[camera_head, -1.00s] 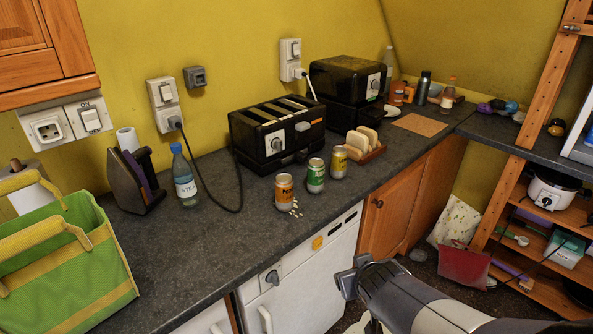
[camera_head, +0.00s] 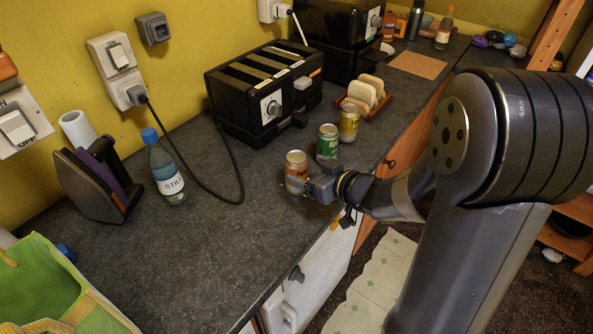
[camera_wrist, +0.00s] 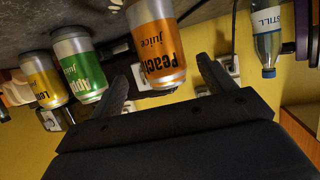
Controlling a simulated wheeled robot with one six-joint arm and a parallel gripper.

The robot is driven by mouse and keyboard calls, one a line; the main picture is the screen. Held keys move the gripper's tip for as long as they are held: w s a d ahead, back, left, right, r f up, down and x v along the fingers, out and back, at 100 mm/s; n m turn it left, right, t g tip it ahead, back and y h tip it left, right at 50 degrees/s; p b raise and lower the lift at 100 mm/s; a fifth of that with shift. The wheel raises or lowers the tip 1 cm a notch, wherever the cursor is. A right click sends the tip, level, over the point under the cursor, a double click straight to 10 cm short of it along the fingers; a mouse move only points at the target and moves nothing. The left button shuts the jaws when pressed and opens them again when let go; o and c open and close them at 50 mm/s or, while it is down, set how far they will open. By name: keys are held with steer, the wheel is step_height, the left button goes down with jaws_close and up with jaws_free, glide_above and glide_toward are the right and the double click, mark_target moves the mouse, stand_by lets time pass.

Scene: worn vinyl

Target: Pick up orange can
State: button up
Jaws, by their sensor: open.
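The orange can (camera_head: 296,165), labelled as peach juice, stands upright on the dark worktop near its front edge. My gripper (camera_head: 303,188) is right in front of it, with the can partly hidden behind the fingers. In the wrist view, which is upside down, the orange can (camera_wrist: 156,45) appears ahead of my open gripper (camera_wrist: 164,80), between the lines of the two fingers. The fingers are not closed on it, and I cannot tell whether either one touches it.
A green can (camera_head: 327,142) stands close beside the orange can, with a yellow can (camera_head: 349,124) beyond. A black toaster (camera_head: 262,95) and its cable lie behind. A water bottle (camera_head: 165,170) and an iron (camera_head: 93,185) stand left.

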steer(key=shift+x, duration=3.5)
steer(key=shift+s+a+r, duration=0.1)
steer(key=shift+s+a, duration=0.05)
steer(key=c, duration=1.3)
